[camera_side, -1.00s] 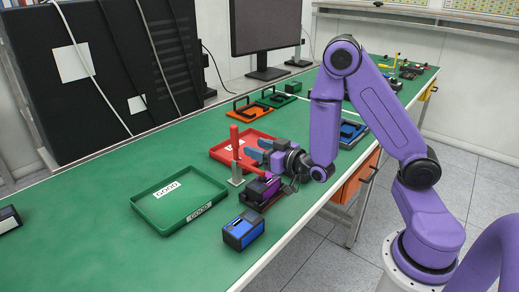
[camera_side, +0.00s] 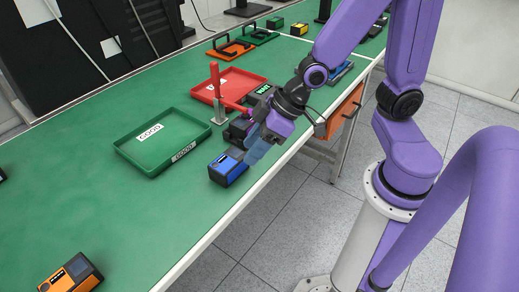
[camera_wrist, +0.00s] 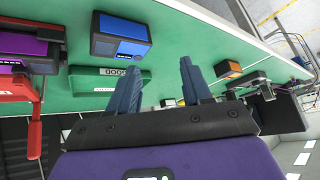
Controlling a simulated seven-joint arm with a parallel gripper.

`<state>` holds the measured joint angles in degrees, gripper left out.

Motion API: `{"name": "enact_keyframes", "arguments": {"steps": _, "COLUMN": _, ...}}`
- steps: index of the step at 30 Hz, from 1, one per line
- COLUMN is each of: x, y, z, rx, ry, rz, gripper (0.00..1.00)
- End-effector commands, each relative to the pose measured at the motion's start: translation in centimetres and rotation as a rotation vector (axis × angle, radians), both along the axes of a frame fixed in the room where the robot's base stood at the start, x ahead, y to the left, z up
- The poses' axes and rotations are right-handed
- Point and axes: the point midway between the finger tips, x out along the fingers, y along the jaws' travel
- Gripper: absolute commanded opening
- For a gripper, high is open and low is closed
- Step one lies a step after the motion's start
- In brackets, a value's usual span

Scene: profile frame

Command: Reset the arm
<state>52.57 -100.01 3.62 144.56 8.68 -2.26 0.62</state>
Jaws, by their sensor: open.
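My gripper (camera_side: 256,148) hangs over the table's front edge side, with its blue fingers pointing down, just right of a blue box (camera_side: 228,168). In the wrist view its two fingers (camera_wrist: 160,84) are spread apart with nothing between them. The blue box also shows in the wrist view (camera_wrist: 121,36), apart from the fingers. A dark box (camera_side: 238,130) is partly hidden behind my gripper. A purple box (camera_wrist: 22,48) shows at the left of the wrist view.
On the green table (camera_side: 130,225) stand a green tray (camera_side: 137,155) labelled GOOD, a red tray (camera_side: 243,78), and a red-handled upright clamp (camera_side: 218,112). An orange box (camera_side: 68,276) sits at the near left. Orange (camera_side: 229,49) and green frames (camera_side: 262,37) lie farther back. The table's left part is mostly clear.

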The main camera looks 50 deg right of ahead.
Motion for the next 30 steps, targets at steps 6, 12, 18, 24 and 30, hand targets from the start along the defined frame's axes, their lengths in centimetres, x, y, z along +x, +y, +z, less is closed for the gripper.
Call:
{"name": "enact_keyframes", "arguments": {"steps": 6, "x": -6.5, "y": -1.4, "z": 1.4, "rx": -0.176, "ry": 0.141, "rz": 0.202, "gripper": 0.49}}
{"name": "enact_keyframes", "arguments": {"steps": 12, "x": -11.1, "y": -4.6, "z": 2.9, "rx": -0.355, "ry": 0.234, "rz": 0.346, "gripper": 0.49}}
{"name": "enact_keyframes", "arguments": {"steps": 18, "x": -13.2, "y": -7.0, "z": 4.0, "rx": -0.468, "ry": 0.278, "rz": 0.413, "gripper": 0.49}}
{"name": "enact_keyframes", "arguments": {"steps": 24, "x": -13.5, "y": -7.6, "z": 4.2, "rx": -0.493, "ry": 0.288, "rz": 0.424, "gripper": 0.49}}
{"name": "enact_keyframes", "arguments": {"steps": 30, "x": -13.5, "y": -7.5, "z": 4.1, "rx": -0.492, "ry": 0.288, "rz": 0.422, "gripper": 0.49}}
